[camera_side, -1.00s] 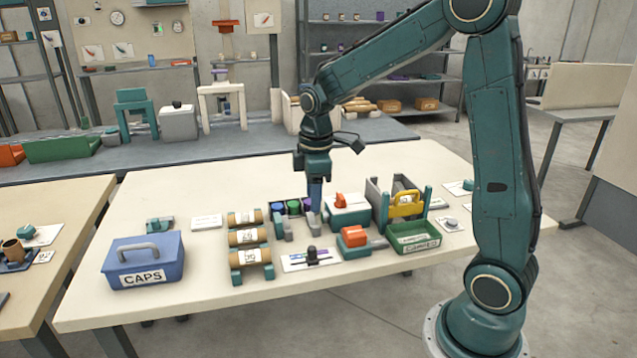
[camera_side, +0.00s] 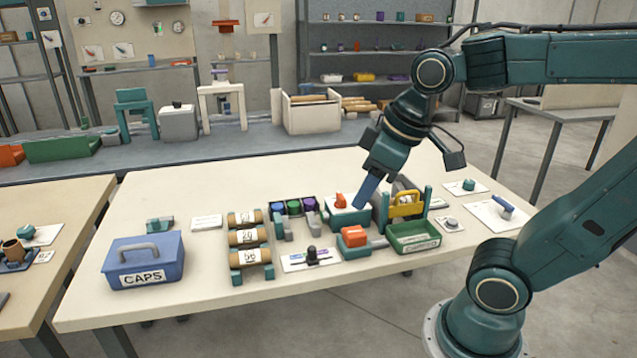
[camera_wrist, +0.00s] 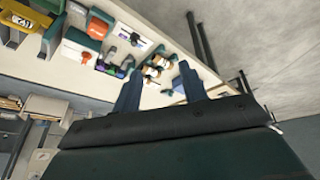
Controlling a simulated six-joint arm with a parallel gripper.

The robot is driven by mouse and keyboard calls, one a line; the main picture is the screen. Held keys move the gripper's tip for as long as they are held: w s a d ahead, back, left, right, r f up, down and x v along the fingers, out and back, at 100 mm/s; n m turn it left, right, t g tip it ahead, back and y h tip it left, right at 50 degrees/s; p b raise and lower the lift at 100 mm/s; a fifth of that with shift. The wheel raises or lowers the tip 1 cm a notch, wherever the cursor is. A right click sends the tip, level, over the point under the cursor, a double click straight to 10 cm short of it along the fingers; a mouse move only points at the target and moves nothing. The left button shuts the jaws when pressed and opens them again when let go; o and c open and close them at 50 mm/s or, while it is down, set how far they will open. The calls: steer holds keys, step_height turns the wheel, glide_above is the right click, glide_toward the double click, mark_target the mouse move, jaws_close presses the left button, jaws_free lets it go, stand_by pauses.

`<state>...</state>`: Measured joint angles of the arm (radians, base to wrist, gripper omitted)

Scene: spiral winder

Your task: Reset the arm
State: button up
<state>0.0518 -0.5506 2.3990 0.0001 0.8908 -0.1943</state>
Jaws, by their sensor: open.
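My gripper (camera_side: 366,193) is tilted above the right half of the cream table (camera_side: 190,280) in the side view, near the white box with an orange knob (camera_side: 343,215). The side view cannot tell whether it touches anything. In the wrist view, the two dark blue fingers of my gripper (camera_wrist: 160,85) stand apart with nothing between them. The table slants across the wrist view, with its items beyond the fingertips.
On the table are a blue CAPS box (camera_side: 143,262), several numbered rolls (camera_side: 247,237) on a rack, a green tray (camera_side: 413,237) and a yellow-handled holder (camera_side: 405,205). An orange-topped device (camera_side: 354,237) stands before the white box. The table's back left is clear.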

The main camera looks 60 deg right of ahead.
steer(key=shift+m+t, duration=0.5)
steer(key=shift+m, duration=0.3)
steer(key=s, duration=0.2)
steer(key=s+a, duration=0.1)
steer(key=s, duration=0.1)
steer(key=shift+s, duration=0.1)
steer(key=shift+o, duration=0.3)
stand_by(0.5)
steer(key=o, duration=0.3)
